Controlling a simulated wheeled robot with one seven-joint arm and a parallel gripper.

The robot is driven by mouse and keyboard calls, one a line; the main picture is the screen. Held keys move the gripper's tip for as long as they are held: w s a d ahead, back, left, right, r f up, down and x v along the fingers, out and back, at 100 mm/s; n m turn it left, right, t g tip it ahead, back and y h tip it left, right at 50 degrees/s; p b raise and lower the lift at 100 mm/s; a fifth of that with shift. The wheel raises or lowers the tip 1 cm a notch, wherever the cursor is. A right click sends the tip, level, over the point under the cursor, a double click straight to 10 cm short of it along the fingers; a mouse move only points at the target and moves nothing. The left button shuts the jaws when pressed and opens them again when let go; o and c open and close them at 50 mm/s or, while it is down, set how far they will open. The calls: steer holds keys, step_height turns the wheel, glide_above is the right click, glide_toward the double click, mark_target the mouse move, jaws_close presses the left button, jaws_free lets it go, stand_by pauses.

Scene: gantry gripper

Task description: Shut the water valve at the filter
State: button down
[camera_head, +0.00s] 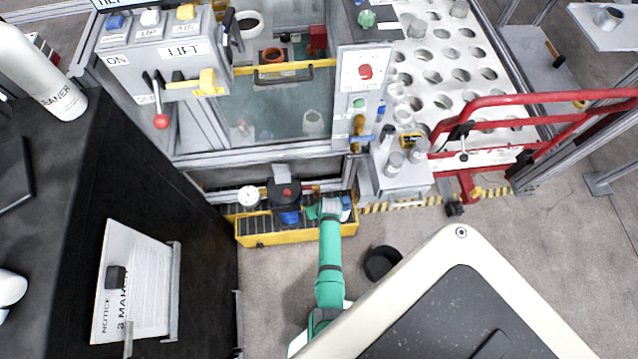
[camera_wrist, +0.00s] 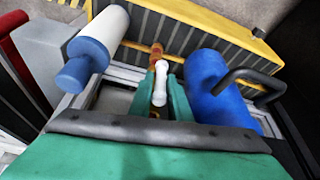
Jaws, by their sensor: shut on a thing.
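The filter is a blue cylinder (camera_wrist: 214,82) at the right in the wrist view; it also shows in the head view (camera_head: 288,216) beside my gripper. A white lever-like piece (camera_wrist: 160,80), seemingly the water valve's handle, stands between my green fingers. My gripper (camera_wrist: 160,92) is shut on it; in the head view my gripper (camera_head: 325,208) is low over the yellow-edged tray. An orange-brown pipe or valve body (camera_wrist: 155,52) lies just beyond the handle. The fingers hide part of the handle, and its turn angle is unclear.
A white-and-blue cylinder (camera_wrist: 98,42) stands close at the left of my fingers. A bent black handle (camera_wrist: 245,78) is close at the right. The yellow-edged tray (camera_head: 290,237) runs beneath. A round white gauge (camera_head: 248,195) sits left; a black bin (camera_head: 382,263) stands on the floor.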

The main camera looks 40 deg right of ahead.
steer(key=t+y, duration=0.1)
steer(key=m+t+y, duration=0.1)
steer(key=y, duration=0.1)
steer(key=shift+s+d, duration=0.1)
steer(key=shift+d, duration=0.15)
steer(key=shift+t+y, duration=0.4)
steer(key=shift+y, duration=0.3)
steer(key=shift+s, duration=0.1)
steer(key=shift+f, duration=0.1)
steer(key=c, duration=1.8)
jaws_free()
steer(key=shift+o, duration=0.2)
steer(key=v, duration=1.1)
steer(key=shift+f, duration=0.1)
